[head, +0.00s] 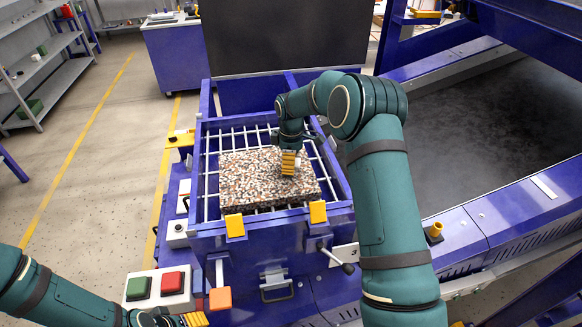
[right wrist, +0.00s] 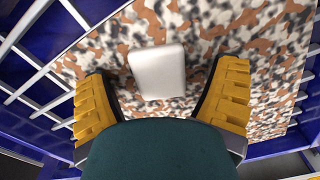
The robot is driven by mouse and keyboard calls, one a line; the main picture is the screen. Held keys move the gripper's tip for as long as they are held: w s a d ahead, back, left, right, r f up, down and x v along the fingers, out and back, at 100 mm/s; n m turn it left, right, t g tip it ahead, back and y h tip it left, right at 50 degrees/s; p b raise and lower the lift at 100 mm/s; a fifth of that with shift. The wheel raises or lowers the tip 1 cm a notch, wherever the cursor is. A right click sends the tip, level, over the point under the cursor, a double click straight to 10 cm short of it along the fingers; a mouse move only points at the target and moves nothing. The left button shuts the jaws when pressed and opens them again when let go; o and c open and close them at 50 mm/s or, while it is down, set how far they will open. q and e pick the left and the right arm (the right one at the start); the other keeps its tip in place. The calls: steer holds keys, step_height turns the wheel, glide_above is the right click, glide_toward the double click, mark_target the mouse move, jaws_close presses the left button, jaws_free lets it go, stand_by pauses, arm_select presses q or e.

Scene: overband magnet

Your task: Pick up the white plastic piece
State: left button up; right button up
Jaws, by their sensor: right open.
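The white plastic piece (right wrist: 157,72) is a small rounded rectangular block. In the right wrist view it lies on the speckled brown, white and black slab, between the yellow fingers of my right gripper (right wrist: 162,100) and slightly ahead of them. The gripper is open, and neither finger touches the piece. In the head view my right gripper (head: 288,163) points down over the slab (head: 250,190), and the white piece is hidden or cannot be told from the speckles. My left gripper (head: 185,320) shows only partly at the bottom edge; its opening cannot be made out.
The slab lies on a white bar grid (head: 211,160) inside a blue frame (head: 199,200) with yellow clips. A control box with green and red buttons (head: 160,287) stands at the front left. A wide dark belt (head: 500,120) runs along the right.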

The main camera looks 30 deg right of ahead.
step_height(320, 180, down, 2)
steer(key=shift+f, duration=0.2)
steer(key=shift+r, duration=0.1)
steer(key=c, duration=1.3)
